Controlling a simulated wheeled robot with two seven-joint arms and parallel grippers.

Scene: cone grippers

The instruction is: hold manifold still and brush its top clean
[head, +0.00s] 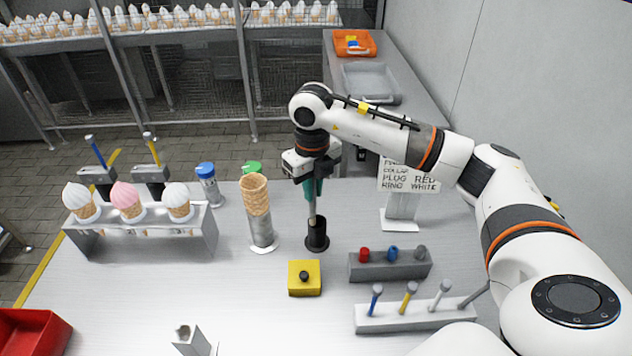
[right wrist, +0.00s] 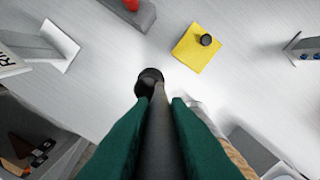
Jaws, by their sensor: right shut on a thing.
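My right gripper (head: 313,196) points down over the middle of the table, its green fingers shut on a slim grey rod (head: 312,211), likely the brush handle. The rod also runs between the fingertips in the right wrist view (right wrist: 159,110). Its lower end is at a black cylindrical holder (head: 317,236), which hides any bristles; it also shows in the right wrist view (right wrist: 148,80). I cannot tell for sure which thing is the manifold; a small metal block (head: 190,343) stands at the front edge, partly cut off. My left gripper is not in view.
A yellow block with a black knob (head: 304,287) sits in front of the holder. A cone stack (head: 255,195) stands left. Right are a grey block with coloured plugs (head: 390,269) and a tool rack (head: 415,318). A cone rack (head: 140,238) and red bin (head: 30,335) are left.

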